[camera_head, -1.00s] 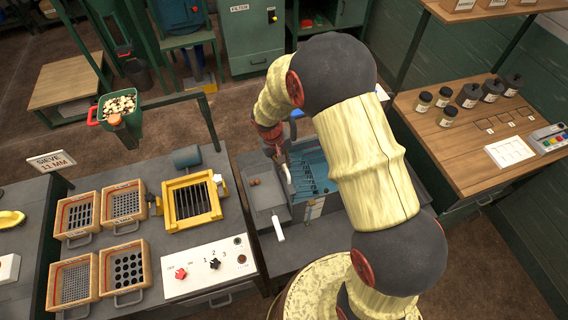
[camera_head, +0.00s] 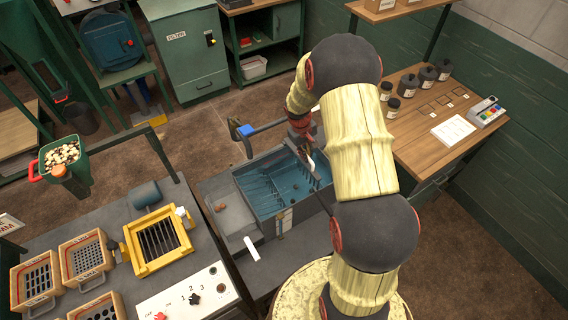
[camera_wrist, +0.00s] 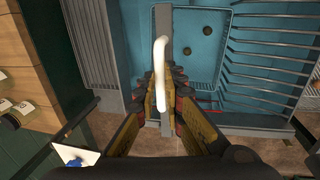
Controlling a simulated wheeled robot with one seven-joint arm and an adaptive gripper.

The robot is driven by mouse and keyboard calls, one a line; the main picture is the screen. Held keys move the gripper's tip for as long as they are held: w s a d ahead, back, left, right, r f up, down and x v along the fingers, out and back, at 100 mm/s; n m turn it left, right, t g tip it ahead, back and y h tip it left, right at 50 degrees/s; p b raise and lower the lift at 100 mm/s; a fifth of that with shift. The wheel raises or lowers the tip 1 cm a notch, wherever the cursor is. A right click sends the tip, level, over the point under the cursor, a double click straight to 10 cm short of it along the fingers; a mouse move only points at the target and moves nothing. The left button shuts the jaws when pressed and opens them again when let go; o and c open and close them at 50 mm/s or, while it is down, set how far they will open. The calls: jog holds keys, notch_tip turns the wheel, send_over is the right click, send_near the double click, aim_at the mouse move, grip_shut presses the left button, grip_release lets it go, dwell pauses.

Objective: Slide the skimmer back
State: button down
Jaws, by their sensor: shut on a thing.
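The skimmer (camera_wrist: 166,125) is a grey bar with a white curved handle (camera_wrist: 161,75), lying across the blue water tank (camera_head: 262,192). In the head view the skimmer (camera_head: 313,168) is at the tank's right end, partly hidden by my arm. My gripper (camera_wrist: 164,92) is shut on the skimmer, with its fingers on both sides of the bar by the handle. In the head view my gripper (camera_head: 302,134) is at the tank's back right corner. The tank interior (camera_wrist: 245,75) has ribbed walls, and small dark round pieces lie in it.
A grey side tray (camera_head: 233,216) adjoins the tank's left side. A blue-tipped pipe (camera_head: 246,130) stands behind the tank. The yellow sieve frame (camera_head: 157,240) is on the left bench. A wooden bench with jars (camera_head: 408,85) stands at the right.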

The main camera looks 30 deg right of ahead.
jog(key=d, duration=0.9)
jog(key=shift+d, duration=0.15)
jog(key=shift+r, duration=0.1)
jog(key=c, duration=1.9)
grip_release()
jog(key=shift+d, duration=0.2)
jog(key=shift+a, duration=0.1)
jog(key=r, duration=0.4)
jog(key=a+r, duration=0.1)
jog(key=r, duration=0.2)
jog(key=a+r, duration=0.1)
jog(key=r, duration=0.3)
jog(key=shift+a+r, duration=0.2)
jog(key=shift+r, duration=0.1)
